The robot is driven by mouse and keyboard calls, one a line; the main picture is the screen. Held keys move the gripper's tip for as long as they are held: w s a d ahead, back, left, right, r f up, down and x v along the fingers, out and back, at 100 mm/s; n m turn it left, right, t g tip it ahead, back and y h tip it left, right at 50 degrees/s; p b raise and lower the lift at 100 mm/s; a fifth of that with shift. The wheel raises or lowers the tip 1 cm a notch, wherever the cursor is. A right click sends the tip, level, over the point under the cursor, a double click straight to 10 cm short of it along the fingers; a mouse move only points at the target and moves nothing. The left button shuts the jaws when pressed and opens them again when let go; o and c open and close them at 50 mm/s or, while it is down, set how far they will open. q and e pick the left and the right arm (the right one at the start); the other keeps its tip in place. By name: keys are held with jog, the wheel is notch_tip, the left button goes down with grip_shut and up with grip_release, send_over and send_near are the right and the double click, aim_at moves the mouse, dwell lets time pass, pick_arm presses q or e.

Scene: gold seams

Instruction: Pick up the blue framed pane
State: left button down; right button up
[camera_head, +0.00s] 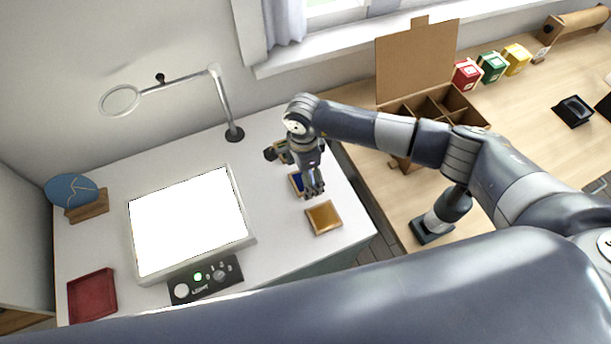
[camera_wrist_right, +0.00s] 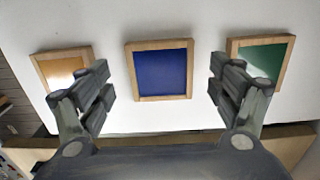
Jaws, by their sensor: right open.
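The blue framed pane (camera_wrist_right: 160,70) lies flat on the white table, its wooden frame fully visible in the right wrist view. In the head view the blue framed pane (camera_head: 295,182) is partly hidden by my right gripper (camera_head: 313,190). In the right wrist view my right gripper (camera_wrist_right: 160,80) is open and empty, with one finger on each side of the pane and gaps between. The height of the fingers above the pane is hard to tell. My left gripper is not in view.
An amber pane (camera_head: 323,217) and a green pane (camera_wrist_right: 262,58) lie on either side of the blue one. A lit panel (camera_head: 190,220), a magnifier lamp (camera_head: 235,133) and a red tray (camera_head: 92,296) share the table. A cardboard box (camera_head: 418,62) stands on the wooden bench.

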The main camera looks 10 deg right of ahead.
jog(key=shift+f, duration=0.65)
jog(key=shift+w+f, duration=0.1)
jog(key=shift+c, duration=1.1)
jog(key=c, duration=1)
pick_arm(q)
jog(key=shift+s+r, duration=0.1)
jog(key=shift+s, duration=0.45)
pick_arm(e)
jog(key=shift+o, duration=0.2)
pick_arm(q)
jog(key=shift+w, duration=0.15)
